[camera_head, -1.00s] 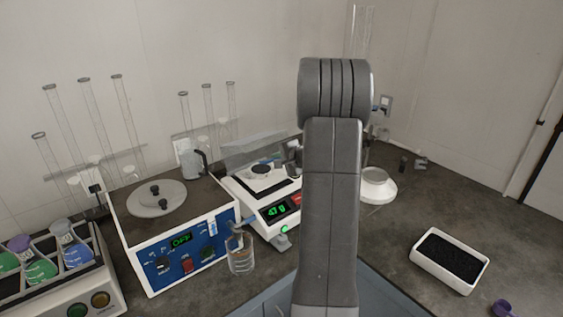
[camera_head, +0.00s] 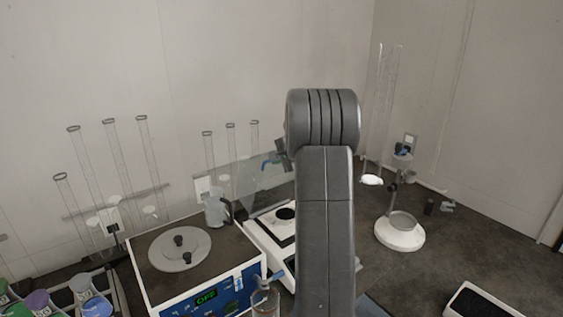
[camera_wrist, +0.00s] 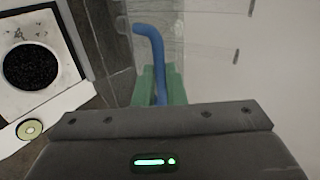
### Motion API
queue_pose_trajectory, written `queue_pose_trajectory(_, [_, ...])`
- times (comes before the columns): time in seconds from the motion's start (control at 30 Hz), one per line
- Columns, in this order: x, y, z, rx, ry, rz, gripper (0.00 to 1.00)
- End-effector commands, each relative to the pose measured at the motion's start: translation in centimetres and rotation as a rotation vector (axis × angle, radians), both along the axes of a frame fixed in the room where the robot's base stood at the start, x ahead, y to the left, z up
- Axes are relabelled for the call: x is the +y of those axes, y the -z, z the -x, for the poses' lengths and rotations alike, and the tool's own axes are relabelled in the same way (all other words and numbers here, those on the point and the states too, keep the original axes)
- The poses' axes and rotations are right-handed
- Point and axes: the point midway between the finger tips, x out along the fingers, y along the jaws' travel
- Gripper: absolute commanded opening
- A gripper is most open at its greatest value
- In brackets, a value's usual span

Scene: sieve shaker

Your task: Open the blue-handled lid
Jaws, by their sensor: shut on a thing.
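The clear lid (camera_head: 249,186) stands steeply raised at the back of the white balance (camera_head: 256,235), and the pan area beneath is uncovered. Its blue handle (camera_head: 268,163) is near the lid's upper right edge. My gripper (camera_head: 281,156) is at this handle, partly hidden by my arm. In the wrist view my green-padded gripper (camera_wrist: 158,88) is shut on the bent blue handle (camera_wrist: 149,42), and the clear lid (camera_wrist: 205,45) shows behind it. The balance (camera_wrist: 72,98), with dark grains on its pan (camera_wrist: 33,67), lies at the left.
A blue-fronted device (camera_head: 222,296) with a round grey cover stands left of the balance. A small jug (camera_head: 216,208) and tall glass tubes stand behind. A white round stand (camera_head: 400,232) is at the right.

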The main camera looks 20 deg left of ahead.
Motion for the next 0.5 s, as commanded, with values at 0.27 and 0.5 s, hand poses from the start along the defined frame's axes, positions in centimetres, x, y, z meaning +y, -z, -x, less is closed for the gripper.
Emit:
queue_pose_trajectory(0.27, [2.1,-0.9,-1.6,0.060,-0.003,0.084,0.00])
queue_pose_trajectory(0.5, [3.0,-1.0,-2.4,0.088,-0.001,0.120,0.00])
